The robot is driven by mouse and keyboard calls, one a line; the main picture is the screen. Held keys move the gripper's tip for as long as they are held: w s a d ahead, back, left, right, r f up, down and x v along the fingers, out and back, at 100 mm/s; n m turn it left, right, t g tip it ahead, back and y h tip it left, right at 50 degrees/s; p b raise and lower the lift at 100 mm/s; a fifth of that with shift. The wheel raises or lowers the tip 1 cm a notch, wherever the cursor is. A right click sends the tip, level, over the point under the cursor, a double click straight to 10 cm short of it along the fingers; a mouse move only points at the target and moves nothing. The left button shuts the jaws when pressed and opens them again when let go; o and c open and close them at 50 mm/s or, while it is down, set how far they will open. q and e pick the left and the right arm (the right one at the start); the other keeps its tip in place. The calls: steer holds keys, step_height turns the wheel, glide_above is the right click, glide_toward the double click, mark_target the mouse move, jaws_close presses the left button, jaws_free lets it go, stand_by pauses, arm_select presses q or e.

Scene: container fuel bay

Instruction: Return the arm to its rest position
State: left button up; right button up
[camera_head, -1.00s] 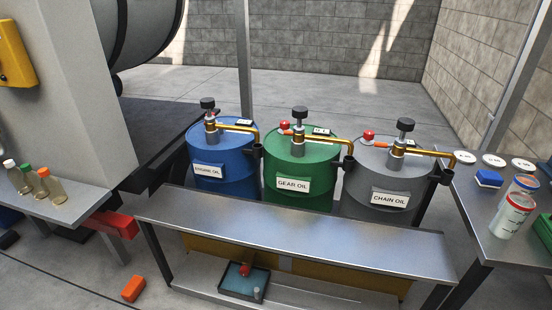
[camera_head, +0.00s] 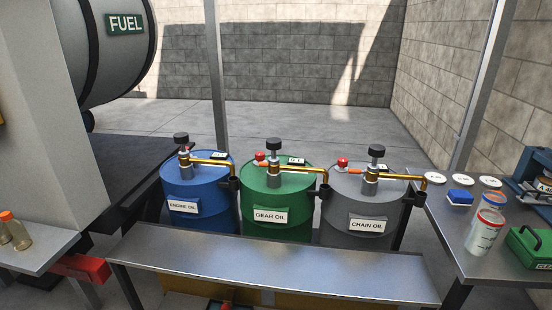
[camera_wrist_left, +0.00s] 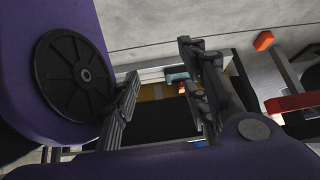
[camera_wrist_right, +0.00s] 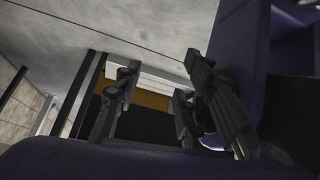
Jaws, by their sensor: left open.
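In the left wrist view, my left gripper (camera_wrist_left: 160,82) has its two dark fingers apart, with nothing between them. In the right wrist view, my right gripper (camera_wrist_right: 156,84) also has its fingers apart and empty. Purple parts of my own arms fill the edges of both wrist views. Neither gripper shows in the head view, so their place relative to the drums and benches cannot be told there.
Blue (camera_head: 198,225), green (camera_head: 274,222) and grey (camera_head: 362,215) oil drums with pumps stand behind a long metal bench (camera_head: 270,265). A right table (camera_head: 470,262) holds cups and a green box (camera_head: 528,246). A red-orange block (camera_wrist_left: 264,41) lies on the floor.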

arm_select(q)
steer(key=s, duration=0.4)
step_height(320, 180, up, 12)
steer(key=s+p, duration=0.1)
steer(key=p, duration=1.5)
steer(key=w+r+p, duration=0.3)
steer(key=r+p, duration=0.3)
steer(key=r, duration=0.1)
steer(key=w+r+t+p, duration=0.1)
steer(key=w+r+p, duration=0.3)
steer(key=r+p, duration=0.3)
steer(key=shift+r+t, duration=0.3)
steer(key=shift+r, duration=0.05)
arm_select(e)
steer(key=w+r+t, duration=0.1)
steer(key=w+r, duration=0.2)
steer(key=r, duration=1)
steer(key=w+a+r+t, duration=0.1)
steer(key=w+r, duration=0.3)
steer(key=r, duration=1)
arm_select(q)
steer(key=shift+w, duration=0.1)
arm_select(e)
steer(key=shift+r, duration=0.1)
